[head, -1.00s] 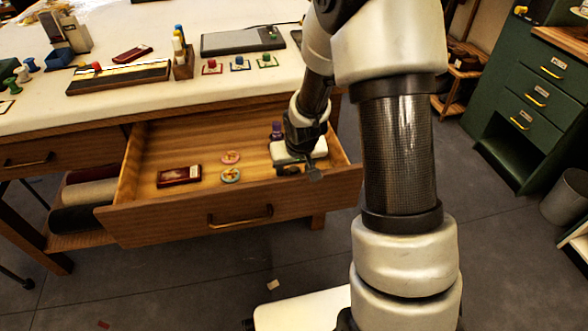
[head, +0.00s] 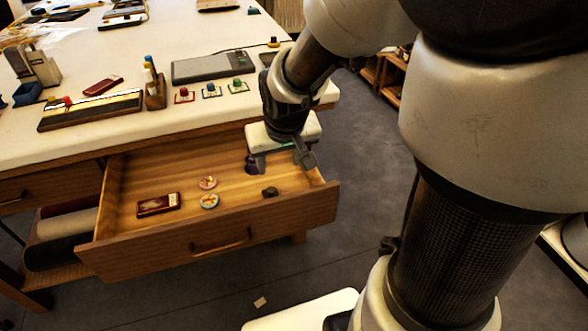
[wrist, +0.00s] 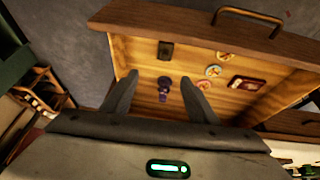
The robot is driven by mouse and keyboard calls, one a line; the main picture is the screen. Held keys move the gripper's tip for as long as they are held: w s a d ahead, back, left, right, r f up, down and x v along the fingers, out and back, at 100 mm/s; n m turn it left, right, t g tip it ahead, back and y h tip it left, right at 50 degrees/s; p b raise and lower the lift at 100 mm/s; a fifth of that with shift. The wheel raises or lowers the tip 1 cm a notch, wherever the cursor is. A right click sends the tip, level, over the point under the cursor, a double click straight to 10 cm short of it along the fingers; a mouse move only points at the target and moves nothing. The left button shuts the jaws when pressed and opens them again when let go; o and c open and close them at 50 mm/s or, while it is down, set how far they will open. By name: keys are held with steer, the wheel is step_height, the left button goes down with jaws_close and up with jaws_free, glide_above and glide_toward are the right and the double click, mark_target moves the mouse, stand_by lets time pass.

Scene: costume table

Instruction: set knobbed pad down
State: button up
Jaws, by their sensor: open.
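A small dark block (head: 270,192), likely the knobbed pad, lies on the open drawer's floor near its front right; in the wrist view it is a dark rectangle (wrist: 165,50). Its knob is not clear. A purple knob-shaped piece (head: 252,164) stands farther back; it also shows in the wrist view (wrist: 163,95). My gripper (head: 284,160) is open and empty above the drawer's right end, apart from the dark block. In the wrist view its spread fingers (wrist: 162,88) frame the purple piece below.
The white tabletop (head: 80,135) above bears red, blue and green knobbed pieces (head: 211,91). Drawer floor around the block is bare.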

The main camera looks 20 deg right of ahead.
steer(key=s+r, duration=1.2)
steer(key=s, duration=0.4)
steer(key=shift+s+a+r+t, duration=0.3)
steer(key=shift+t, duration=0.1)
